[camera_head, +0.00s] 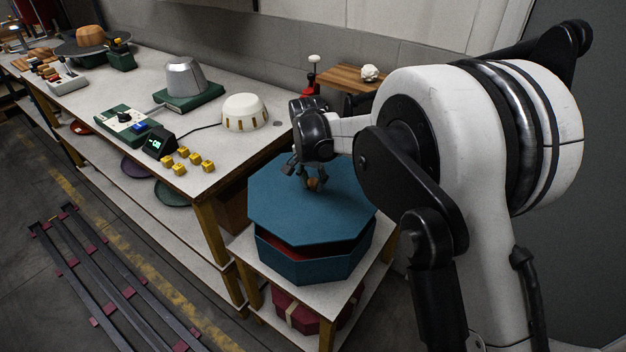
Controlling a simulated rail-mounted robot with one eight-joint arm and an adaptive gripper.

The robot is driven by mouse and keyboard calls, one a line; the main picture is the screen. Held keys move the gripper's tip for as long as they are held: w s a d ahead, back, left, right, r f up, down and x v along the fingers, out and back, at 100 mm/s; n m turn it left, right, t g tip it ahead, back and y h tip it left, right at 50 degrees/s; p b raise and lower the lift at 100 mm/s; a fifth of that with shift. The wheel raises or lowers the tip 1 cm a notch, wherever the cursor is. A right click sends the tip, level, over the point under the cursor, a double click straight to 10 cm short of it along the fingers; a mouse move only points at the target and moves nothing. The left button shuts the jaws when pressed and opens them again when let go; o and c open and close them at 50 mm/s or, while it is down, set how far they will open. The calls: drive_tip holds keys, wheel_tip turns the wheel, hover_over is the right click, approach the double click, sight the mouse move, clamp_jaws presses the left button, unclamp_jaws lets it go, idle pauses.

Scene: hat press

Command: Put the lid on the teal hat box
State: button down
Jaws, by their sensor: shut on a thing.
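The teal hat box (312,265) is octagonal and stands on a small pale-topped stand at the end of the long workbench. Its lid (285,217) is a flat teal octagon above the box. A dark red strip of the interior shows between the lid's front edge and the box rim, so the lid is tilted or raised there. My gripper (316,184) is shut on a small brown knob (314,184) at the lid's middle. Fingers hide part of the knob. The far side of the lid and rim is hidden.
The workbench (235,160) at left holds a metal hat form (185,78), a cream dome (244,112), a small display (158,141) and several yellow blocks (183,153). A dark red box (295,311) sits on the stand's lower shelf. Rails (95,280) lie along the floor.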

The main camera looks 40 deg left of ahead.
sight(313, 190)
drive_tip(key=shift+f+b, duration=0.8)
drive_tip(key=shift+f, duration=1.5)
drive_tip(key=shift+f+b, duration=0.8)
drive_tip(key=shift+f, duration=0.25)
drive_tip(key=shift+f+b, duration=0.35)
drive_tip(key=c, duration=1.4)
unclamp_jaws()
drive_tip(key=shift+r, duration=0.1)
